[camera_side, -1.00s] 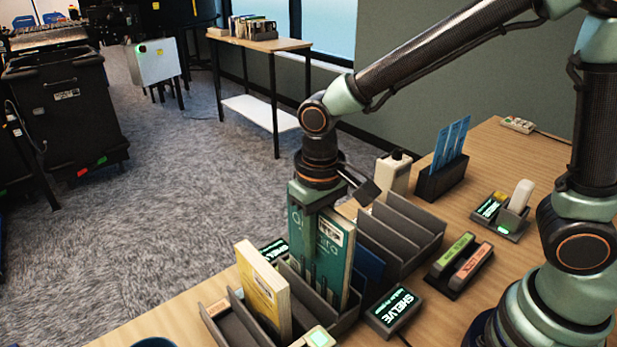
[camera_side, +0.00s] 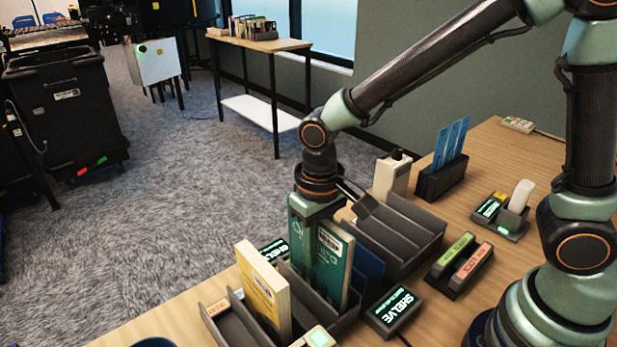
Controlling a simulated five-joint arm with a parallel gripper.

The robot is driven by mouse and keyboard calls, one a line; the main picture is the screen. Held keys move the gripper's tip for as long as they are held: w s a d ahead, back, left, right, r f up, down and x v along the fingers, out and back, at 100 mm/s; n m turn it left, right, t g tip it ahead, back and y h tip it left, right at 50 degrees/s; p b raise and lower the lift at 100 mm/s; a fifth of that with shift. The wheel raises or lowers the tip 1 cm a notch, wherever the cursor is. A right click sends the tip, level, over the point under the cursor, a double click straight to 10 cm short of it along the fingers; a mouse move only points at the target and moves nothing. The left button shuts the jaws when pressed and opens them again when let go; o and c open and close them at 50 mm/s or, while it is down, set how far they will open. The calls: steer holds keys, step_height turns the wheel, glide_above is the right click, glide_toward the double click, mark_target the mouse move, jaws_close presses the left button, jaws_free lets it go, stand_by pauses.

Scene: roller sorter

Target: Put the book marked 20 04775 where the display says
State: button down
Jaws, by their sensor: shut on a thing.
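My gripper (camera_side: 312,240) points down over the slotted rack at the table's front and is shut on a teal book (camera_side: 298,245). The held book stands upright, its lower part hidden by the rack and the yellow book. A yellow book (camera_side: 262,285) stands at the left. The book numbers are too small to read. A second lit display (camera_side: 274,251) is partly hidden behind the books.
A dark rack with empty slots (camera_side: 408,222) stands behind the books. A dark blue book (camera_side: 368,268) leans between the racks. A holder with green and orange labelled blocks (camera_side: 460,262), a scanner stand (camera_side: 505,215) and a white bottle-like box (camera_side: 392,175) stand on the right.

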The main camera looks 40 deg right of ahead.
steer(key=shift+f, duration=0.3)
steer(key=c, duration=0.6)
jaws_free()
steer(key=shift+c, duration=0.2)
step_height(320, 180, up, 12)
steer(key=shift+r, duration=0.1)
steer(key=s+d+r+t, duration=0.1)
steer(key=d+t, duration=0.1)
steer(key=d, duration=0.5)
steer(key=s+d+r+t, duration=0.1)
steer(key=s+d+t, duration=0.1)
steer(key=d, duration=0.6)
steer(key=shift+s+d+t, duration=0.25)
steer(key=shift+d+t, duration=0.05)
steer(key=shift+t, duration=0.5)
